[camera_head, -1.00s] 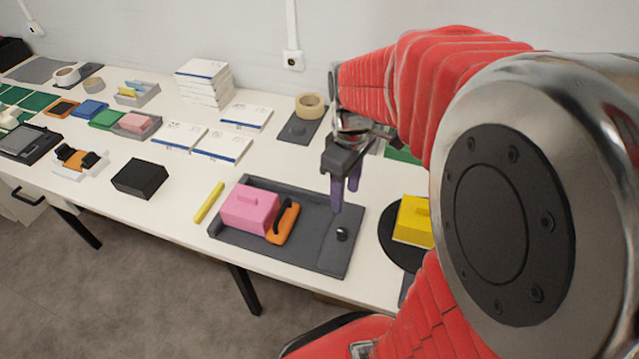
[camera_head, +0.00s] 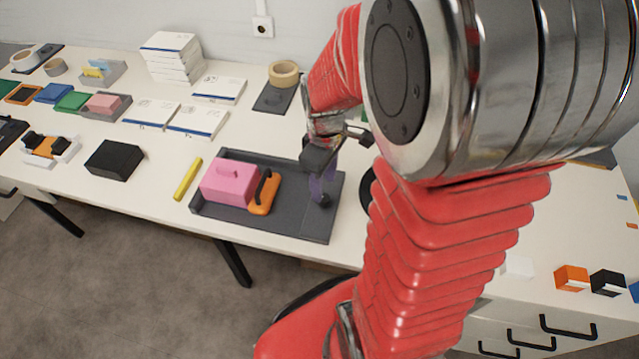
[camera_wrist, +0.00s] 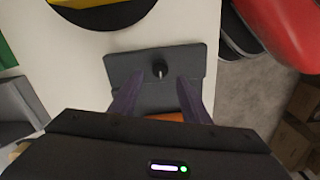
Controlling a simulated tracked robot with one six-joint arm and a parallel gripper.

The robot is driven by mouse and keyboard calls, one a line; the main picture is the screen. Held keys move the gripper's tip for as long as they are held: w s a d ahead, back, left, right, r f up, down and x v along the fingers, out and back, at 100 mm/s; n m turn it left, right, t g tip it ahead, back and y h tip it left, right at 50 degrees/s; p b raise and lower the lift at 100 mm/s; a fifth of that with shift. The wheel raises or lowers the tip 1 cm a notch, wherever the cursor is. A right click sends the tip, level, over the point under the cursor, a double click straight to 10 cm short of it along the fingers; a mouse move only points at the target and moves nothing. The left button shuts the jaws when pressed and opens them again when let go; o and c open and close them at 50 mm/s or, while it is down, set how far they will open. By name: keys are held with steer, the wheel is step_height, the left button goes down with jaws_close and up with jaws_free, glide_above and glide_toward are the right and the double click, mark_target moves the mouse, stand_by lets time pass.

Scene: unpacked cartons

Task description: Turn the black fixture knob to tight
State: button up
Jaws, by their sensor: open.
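The black knob (camera_head: 324,199) stands on the right part of the dark grey fixture plate (camera_head: 290,222). In the wrist view the knob (camera_wrist: 159,69) shows between and just ahead of my two purple fingertips. My gripper (camera_head: 322,186) points down over it, with its fingers open and apart from each other. I cannot tell whether a finger touches the knob. A pink block (camera_head: 229,184) sits on the fixture's left part. An orange clamp with a black handle (camera_head: 265,193) is beside it. The knob's marking is too small to read.
A yellow marker (camera_head: 187,178) and a black box (camera_head: 114,160) lie left of the fixture. White boxes (camera_head: 197,121) and a tape roll (camera_head: 284,73) are behind. A black disc with a yellow object (camera_wrist: 100,8) is near the plate. My red arm hides the right side.

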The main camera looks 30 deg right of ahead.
mark_target(324, 197)
steer(key=shift+f, duration=2.45)
steer(key=c, duration=1)
